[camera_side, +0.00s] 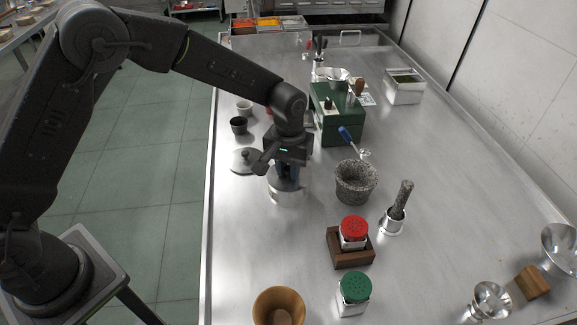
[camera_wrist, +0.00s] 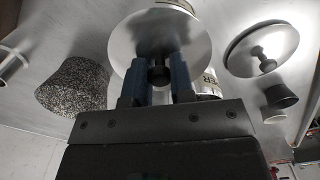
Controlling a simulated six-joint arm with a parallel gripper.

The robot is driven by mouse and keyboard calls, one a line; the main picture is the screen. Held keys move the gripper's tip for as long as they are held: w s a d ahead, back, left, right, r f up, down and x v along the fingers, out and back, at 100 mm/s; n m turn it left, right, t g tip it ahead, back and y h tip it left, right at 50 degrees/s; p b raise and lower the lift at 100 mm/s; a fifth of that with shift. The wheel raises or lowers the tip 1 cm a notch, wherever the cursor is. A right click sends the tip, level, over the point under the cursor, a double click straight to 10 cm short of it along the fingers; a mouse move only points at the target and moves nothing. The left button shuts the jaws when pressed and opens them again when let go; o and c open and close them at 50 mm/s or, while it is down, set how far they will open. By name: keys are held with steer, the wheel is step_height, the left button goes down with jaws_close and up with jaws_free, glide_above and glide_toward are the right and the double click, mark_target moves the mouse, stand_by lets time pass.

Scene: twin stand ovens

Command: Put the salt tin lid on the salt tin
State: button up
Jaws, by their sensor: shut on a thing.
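My gripper (camera_wrist: 158,82) is shut on the dark knob of a round, shiny metal lid (camera_wrist: 160,38), which I take as the salt tin lid. In the side view my gripper (camera_side: 287,172) points down just above a short silver tin (camera_side: 287,198), probably the salt tin. Part of a labelled tin (camera_wrist: 177,5) shows past the lid's far rim in the wrist view. The lid hides most of what is under it, and I cannot tell whether it touches the tin. Another labelled container (camera_wrist: 209,84), lettering ending in "ER", shows beside the fingers.
A second knobbed lid (camera_side: 243,163) lies left of my gripper, near two small cups (camera_side: 239,125). A stone mortar (camera_side: 356,183) stands close on the right. A green box (camera_side: 338,117) is behind; red-topped (camera_side: 354,230) and green-topped (camera_side: 355,288) shakers stand in front.

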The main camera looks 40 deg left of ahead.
steer(key=o, duration=0.8)
steer(key=shift+r, duration=0.15)
steer(key=shift+r, duration=3.4)
